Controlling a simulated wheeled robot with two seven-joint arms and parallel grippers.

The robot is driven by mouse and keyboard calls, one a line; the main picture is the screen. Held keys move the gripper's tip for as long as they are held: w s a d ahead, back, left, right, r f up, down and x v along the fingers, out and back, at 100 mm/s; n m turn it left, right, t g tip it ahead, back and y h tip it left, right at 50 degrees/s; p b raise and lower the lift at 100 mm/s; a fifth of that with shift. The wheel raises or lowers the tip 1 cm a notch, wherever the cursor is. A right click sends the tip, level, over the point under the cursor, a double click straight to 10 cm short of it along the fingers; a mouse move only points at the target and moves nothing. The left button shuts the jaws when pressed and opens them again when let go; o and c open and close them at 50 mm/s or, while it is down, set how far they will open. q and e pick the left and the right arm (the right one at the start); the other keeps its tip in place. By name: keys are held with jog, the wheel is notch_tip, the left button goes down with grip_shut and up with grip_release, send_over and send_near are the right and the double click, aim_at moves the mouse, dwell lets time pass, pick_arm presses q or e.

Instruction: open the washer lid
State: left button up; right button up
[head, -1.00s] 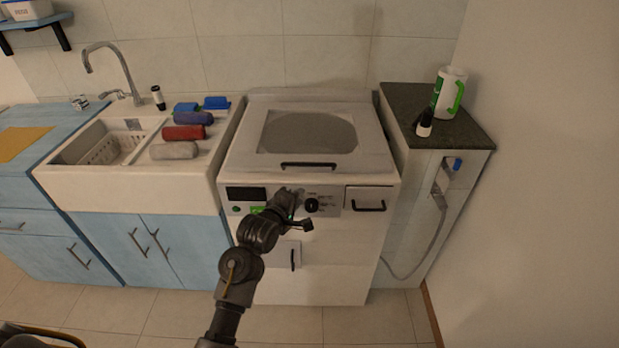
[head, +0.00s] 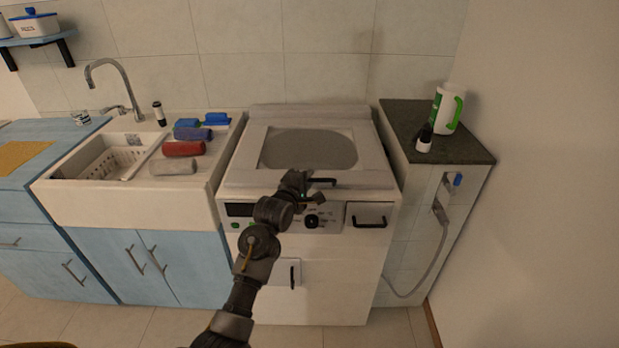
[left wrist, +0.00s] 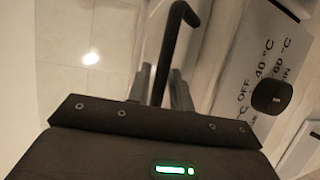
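The white washer (head: 330,270) stands in the middle of the head view, its lid (head: 245,165) lying closed, with a dark window in it. The dark lid handle (head: 322,181) runs along the lid's front edge. My left gripper (head: 302,180) is at the left part of this handle. In the left wrist view the handle (left wrist: 172,45) runs between the two fingers (left wrist: 162,88), which are close together on either side of it; they look shut on it. My right gripper is not in view.
A control panel with a dark knob (head: 312,221) lies just below the handle, also seen in the left wrist view (left wrist: 271,96). A drawer handle (head: 369,222) is to its right. A sink counter (head: 130,205) stands left. A dark-topped cabinet (head: 445,150) with a jug (head: 442,112) stands right.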

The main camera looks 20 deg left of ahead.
pick_arm(q)
jog(key=shift+w+d+f, duration=0.1)
jog(key=shift+w+f, duration=0.05)
jog(key=shift+w, duration=0.55)
grip_shut()
